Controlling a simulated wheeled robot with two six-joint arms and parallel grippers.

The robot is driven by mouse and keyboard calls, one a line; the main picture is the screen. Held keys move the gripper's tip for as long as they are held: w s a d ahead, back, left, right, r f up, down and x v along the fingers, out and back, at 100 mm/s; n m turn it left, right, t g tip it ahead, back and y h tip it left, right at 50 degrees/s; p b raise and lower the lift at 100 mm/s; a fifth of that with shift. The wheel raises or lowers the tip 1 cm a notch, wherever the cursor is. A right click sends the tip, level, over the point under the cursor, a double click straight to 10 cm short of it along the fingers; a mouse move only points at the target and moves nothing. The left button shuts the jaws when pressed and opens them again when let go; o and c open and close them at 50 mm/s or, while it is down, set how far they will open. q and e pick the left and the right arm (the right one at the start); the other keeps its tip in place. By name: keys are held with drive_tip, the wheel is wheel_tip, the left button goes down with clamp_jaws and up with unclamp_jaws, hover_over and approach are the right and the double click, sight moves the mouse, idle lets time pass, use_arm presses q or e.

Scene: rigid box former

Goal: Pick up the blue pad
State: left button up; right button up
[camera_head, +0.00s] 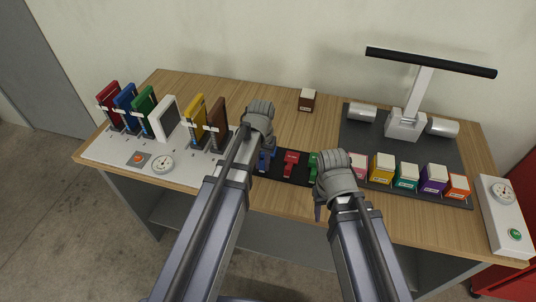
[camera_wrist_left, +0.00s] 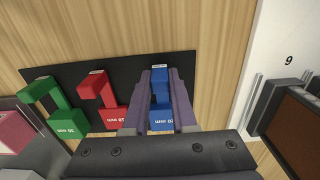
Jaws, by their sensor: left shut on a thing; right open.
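The blue pad (camera_wrist_left: 161,116) lies at one end of a black mat (camera_wrist_left: 125,66), beside a red pad (camera_wrist_left: 103,96) and a green pad (camera_wrist_left: 52,106). My left gripper (camera_wrist_left: 160,84) has its two purple fingers closed on both sides of the blue pad, over the mat. In the head view the blue pad (camera_head: 264,160) is partly hidden under my left gripper (camera_head: 262,148). I cannot tell whether the pad is clear of the mat. My right gripper (camera_head: 320,205) is open at the table's front edge, near the green pad (camera_head: 313,165), and holds nothing visible.
Coloured upright panels (camera_head: 163,119) stand in a white rack left of the mat. Several coloured boxes (camera_head: 381,168) line a dark tray on the right, below a T-shaped press (camera_head: 405,124). A brown box (camera_head: 307,100) sits behind; the wood around it is clear.

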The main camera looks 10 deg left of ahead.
use_arm(q)
drive_tip(key=shift+r, duration=0.1)
clamp_jaws()
wheel_tip(320, 180, up, 10)
drive_tip(key=p, duration=1)
drive_tip(key=shift+f+b, duration=0.55)
drive_tip(key=shift+f, duration=0.05)
drive_tip(key=shift+r, duration=0.1)
drive_tip(key=shift+r, duration=0.1)
